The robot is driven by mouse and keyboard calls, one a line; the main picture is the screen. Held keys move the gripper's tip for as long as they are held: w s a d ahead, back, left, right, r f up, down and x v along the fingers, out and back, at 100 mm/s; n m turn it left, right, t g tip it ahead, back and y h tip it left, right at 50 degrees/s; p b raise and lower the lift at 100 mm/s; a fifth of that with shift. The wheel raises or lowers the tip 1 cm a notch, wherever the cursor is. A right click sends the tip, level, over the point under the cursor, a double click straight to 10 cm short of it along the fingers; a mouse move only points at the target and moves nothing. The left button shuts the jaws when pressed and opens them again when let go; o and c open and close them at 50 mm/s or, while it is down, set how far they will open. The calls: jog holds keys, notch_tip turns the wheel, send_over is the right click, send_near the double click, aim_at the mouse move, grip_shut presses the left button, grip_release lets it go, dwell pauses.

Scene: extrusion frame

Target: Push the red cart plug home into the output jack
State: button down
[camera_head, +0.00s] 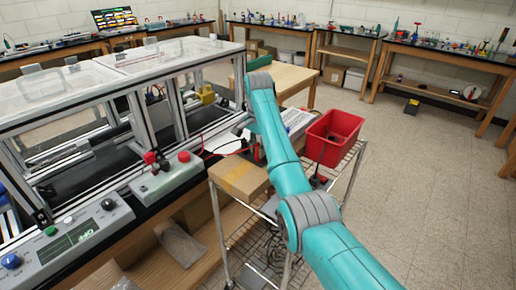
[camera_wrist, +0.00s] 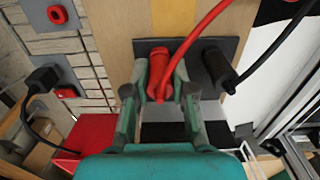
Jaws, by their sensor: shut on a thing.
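In the wrist view my gripper (camera_wrist: 160,92) is closed around a red plug (camera_wrist: 158,58), one finger on each side. A red cable bends from the plug up to the right. The plug's end overlaps a dark plate (camera_wrist: 192,44) on a wooden face; I cannot tell how deep it sits. A black plug (camera_wrist: 218,68) with a black cable is at the same plate, just right of the red one.
In the wrist view, a red ring-shaped socket (camera_wrist: 57,15) and another black plug (camera_wrist: 43,78) are on grey plates at the left. In the head view, a red bin (camera_head: 333,138) stands on the wire cart, right of my arm.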

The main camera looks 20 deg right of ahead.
jog(key=shift+f, duration=0.4)
jog(key=c, duration=0.9)
grip_release()
jog(key=shift+r, duration=0.15)
